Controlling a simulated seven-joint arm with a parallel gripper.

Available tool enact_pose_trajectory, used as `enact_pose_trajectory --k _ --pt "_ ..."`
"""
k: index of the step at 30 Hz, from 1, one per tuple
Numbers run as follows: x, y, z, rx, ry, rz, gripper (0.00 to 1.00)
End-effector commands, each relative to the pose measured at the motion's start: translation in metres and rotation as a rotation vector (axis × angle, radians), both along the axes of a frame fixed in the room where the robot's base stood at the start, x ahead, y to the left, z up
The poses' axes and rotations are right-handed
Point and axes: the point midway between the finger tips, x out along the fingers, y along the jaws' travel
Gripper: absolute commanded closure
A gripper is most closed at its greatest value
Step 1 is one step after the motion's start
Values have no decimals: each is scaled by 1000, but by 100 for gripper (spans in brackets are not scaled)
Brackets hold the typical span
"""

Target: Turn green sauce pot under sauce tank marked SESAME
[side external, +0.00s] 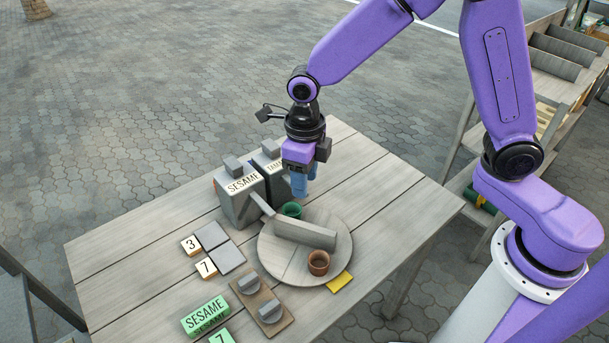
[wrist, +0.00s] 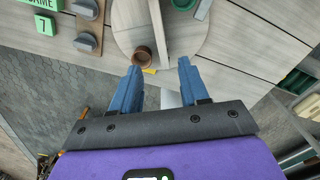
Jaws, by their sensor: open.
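The green pot (side external: 291,210) sits on the round turntable (side external: 335,262), behind its upright divider (side external: 304,232) and close to the tanks. A brown pot (side external: 318,263) sits on the other side of the divider; it also shows in the wrist view (wrist: 142,56). The tank marked SESAME (side external: 240,197) stands beside the turntable, with a spout reaching toward it. My gripper (side external: 301,190) is open and empty, above the turntable near the tanks. In the wrist view its blue fingers (wrist: 159,66) are apart with nothing between them.
A second tank (side external: 269,166) stands behind, its label partly hidden. Two grey knobs (side external: 259,299) on a brown board, number tiles (side external: 206,267) and a green SESAME block (side external: 205,315) lie at the front. A yellow piece (side external: 339,283) sticks out at the turntable edge. The table's right side is clear.

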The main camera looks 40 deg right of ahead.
Motion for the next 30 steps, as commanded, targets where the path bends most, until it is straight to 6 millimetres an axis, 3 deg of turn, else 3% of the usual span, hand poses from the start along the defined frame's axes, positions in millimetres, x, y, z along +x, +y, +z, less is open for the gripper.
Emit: enact_pose_trajectory --k 4,5,8,9,11,14,20,30 --pt "0 0 0 0 0 0 55" --pt "0 0 0 0 0 0 62" --pt "-1 -1 -2 6 12 -36 94" --pt "-2 -2 -4 14 24 -78 100" --pt "-3 -5 -8 33 57 -185 100" --pt "-7 -9 -16 79 140 -471 100" --pt "-4 -17 -32 161 359 -1223 100" --pt "35 -44 -48 212 762 -2442 100"
